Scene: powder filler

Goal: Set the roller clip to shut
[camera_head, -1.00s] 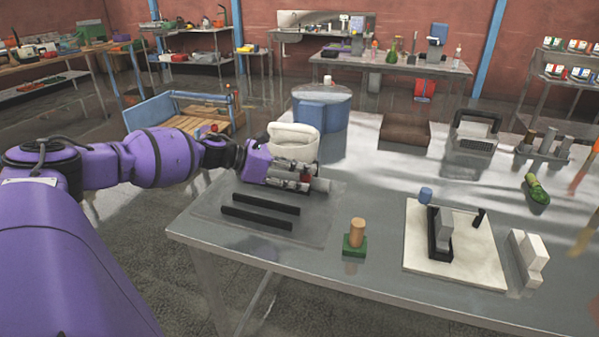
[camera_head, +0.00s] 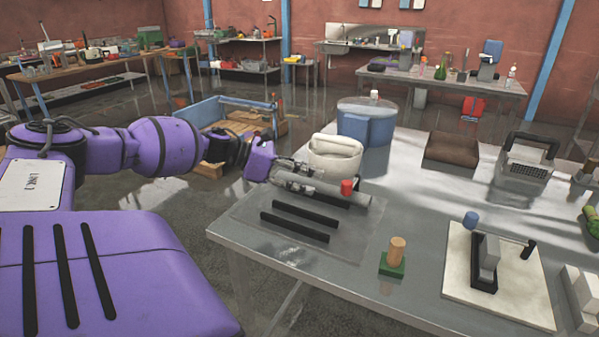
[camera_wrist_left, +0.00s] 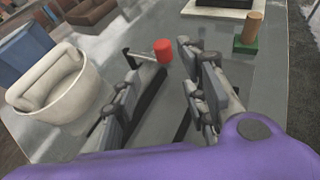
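A red knob (camera_head: 347,187) stands out by the fingers of my left gripper (camera_head: 312,184), above a clear plate (camera_head: 262,209) at the table's left end. In the left wrist view the red knob (camera_wrist_left: 163,51) is at the end of a thin pale rod, just past and between the fingertips. I take this lever for the roller clip, but its body is mostly hidden. My left gripper (camera_wrist_left: 162,78) has its fingers spread and nothing between them touches both. Contact with the knob cannot be told. My right gripper is not in view.
Black strips (camera_head: 295,228) lie on the plate. A white tub (camera_head: 335,153) stands close behind the gripper. A wooden peg on a green base (camera_head: 397,250) and a pale board (camera_head: 520,270) with a black-and-grey fixture are to the right. Bare table lies between them.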

